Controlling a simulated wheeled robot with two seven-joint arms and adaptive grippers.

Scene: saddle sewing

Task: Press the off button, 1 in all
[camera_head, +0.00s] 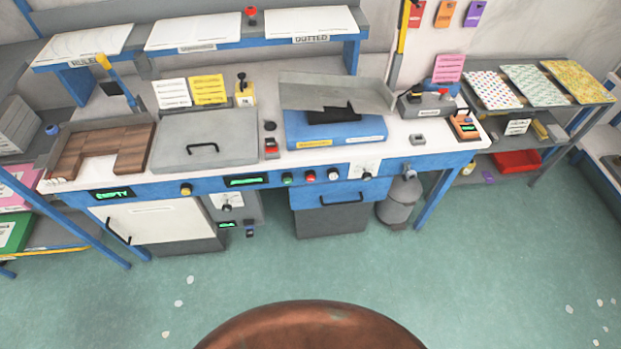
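Several buttons show on the workbench, and I cannot read which one is marked off. A yellow button (186,189) is further left on the same panel. A small red switch (271,147) is on the bench top right of the grey lid. Another red button (443,92) is on a grey box at the right, and one more red knob (251,12) is on the upper shelf. Neither of my grippers is in view.
The bench holds a grey lid with a handle (204,130), a brown wooden board (88,153) and a blue machine base (334,133). A white cabinet (155,222) and a grey canister (398,203) are below. A rounded brown surface fills the bottom centre.

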